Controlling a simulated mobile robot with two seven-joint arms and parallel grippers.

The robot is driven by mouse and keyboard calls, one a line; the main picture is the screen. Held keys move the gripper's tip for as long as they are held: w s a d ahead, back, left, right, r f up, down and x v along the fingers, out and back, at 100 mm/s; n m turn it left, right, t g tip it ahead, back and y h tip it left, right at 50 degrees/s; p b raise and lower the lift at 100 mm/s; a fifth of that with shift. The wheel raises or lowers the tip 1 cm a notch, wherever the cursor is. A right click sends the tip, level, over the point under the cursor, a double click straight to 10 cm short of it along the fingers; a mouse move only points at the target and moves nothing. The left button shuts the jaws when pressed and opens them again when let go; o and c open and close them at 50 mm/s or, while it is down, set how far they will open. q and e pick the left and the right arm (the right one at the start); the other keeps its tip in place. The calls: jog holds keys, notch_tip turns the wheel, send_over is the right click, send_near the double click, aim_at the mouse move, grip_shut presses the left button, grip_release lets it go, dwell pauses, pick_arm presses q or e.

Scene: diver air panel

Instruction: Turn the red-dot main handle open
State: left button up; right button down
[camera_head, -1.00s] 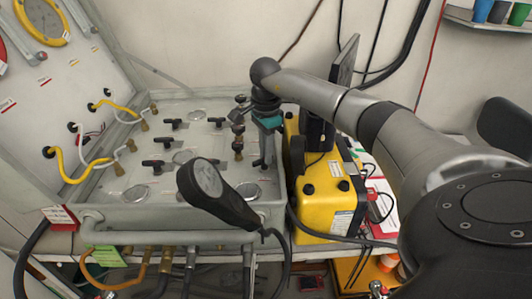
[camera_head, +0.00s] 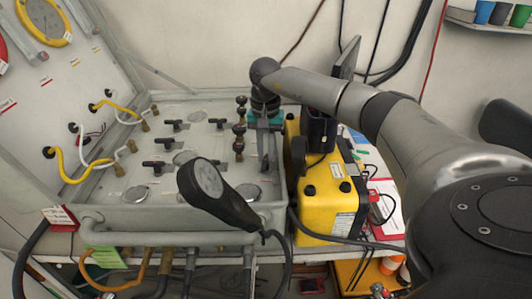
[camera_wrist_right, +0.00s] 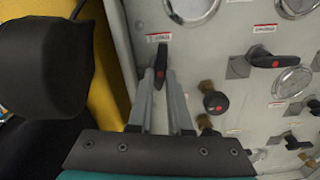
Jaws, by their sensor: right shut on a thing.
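My right gripper (camera_head: 267,160) points down at the right side of the grey panel (camera_head: 105,213). In the right wrist view its fingers (camera_wrist_right: 161,78) are shut on a black handle with a red dot (camera_wrist_right: 161,62), below a red-and-white label. The handle lies lengthwise between the fingertips, roughly in line with them. In the head view the handle is mostly hidden by the gripper. Another black handle with a red dot (camera_wrist_right: 266,62) lies crosswise in the right wrist view, apart from the fingers. My left gripper is not in view.
A yellow case (camera_head: 325,207) stands close to the panel's right side. A black gauge (camera_head: 213,190) with a cable rises in front of the panel. Several black handles (camera_head: 155,167) and a row of dark knobs (camera_head: 240,130) stand left of the gripper.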

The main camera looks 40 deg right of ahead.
aim_at(265, 159)
jog(key=shift+n, duration=0.6)
jog(key=c, duration=0.8)
grip_release()
jog(key=shift+c, duration=0.2)
jog(key=shift+r, duration=0.1)
notch_tip(265, 159, up, 15)
jog(key=shift+p, duration=0.35)
